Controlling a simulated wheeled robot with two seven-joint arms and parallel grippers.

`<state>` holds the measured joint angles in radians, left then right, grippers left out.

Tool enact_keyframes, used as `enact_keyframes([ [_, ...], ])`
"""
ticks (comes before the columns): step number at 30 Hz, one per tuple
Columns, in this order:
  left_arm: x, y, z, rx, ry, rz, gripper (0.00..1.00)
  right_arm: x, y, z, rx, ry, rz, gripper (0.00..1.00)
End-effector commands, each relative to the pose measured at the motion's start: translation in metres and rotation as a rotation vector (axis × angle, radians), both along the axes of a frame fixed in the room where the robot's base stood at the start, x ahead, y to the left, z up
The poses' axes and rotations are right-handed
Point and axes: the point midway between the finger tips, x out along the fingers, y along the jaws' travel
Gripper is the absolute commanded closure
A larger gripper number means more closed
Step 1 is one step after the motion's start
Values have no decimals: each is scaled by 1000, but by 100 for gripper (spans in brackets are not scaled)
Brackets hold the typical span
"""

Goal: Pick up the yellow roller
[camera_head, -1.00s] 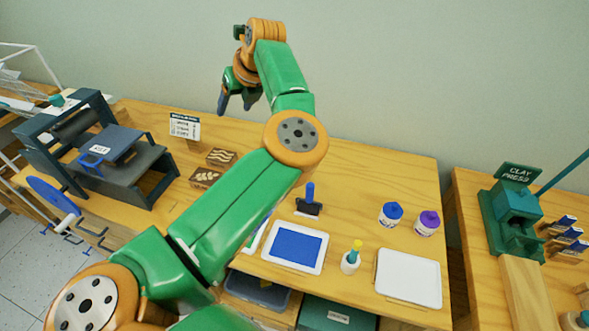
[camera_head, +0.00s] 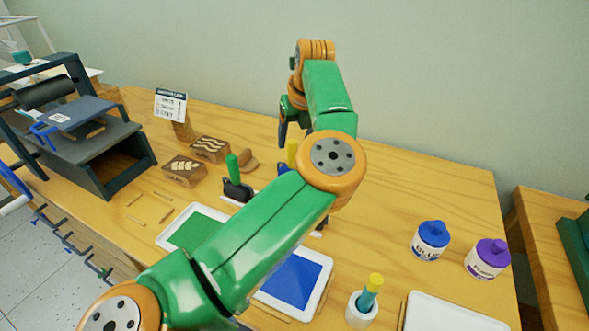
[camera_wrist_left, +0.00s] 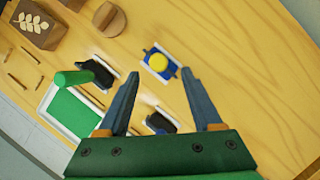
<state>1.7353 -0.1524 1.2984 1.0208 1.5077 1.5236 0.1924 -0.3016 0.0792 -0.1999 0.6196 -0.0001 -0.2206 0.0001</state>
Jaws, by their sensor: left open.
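The yellow roller shows in the left wrist view (camera_wrist_left: 158,62), its round yellow handle end-on above a blue frame. It stands on the table between and just beyond my open fingertips. In the head view its yellow handle (camera_head: 292,150) rises behind my left arm, which hides most of its lower part. My left gripper (camera_head: 284,131) is open and empty above the table, close to the roller; it also shows in the left wrist view (camera_wrist_left: 160,80). My right gripper is out of view.
A green-handled roller (camera_head: 233,170) stands left of the yellow one. Another dark roller (camera_wrist_left: 160,122) lies between my fingers, nearer the palm. Carved blocks (camera_head: 185,170), a green tray (camera_head: 165,238), a blue tray (camera_head: 322,285) and paint jars (camera_head: 430,240) are around. The table behind is clear.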

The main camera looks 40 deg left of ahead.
Motion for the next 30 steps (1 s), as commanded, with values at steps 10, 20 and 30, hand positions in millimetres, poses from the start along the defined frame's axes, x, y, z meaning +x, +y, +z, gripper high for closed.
enact_keyframes([
  [10,11,20,-50,0,4,0,34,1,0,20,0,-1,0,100],
  [20,14,24,-63,1,-2,1,42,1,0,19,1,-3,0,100],
  [30,14,23,-63,1,-2,0,100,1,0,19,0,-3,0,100],
])
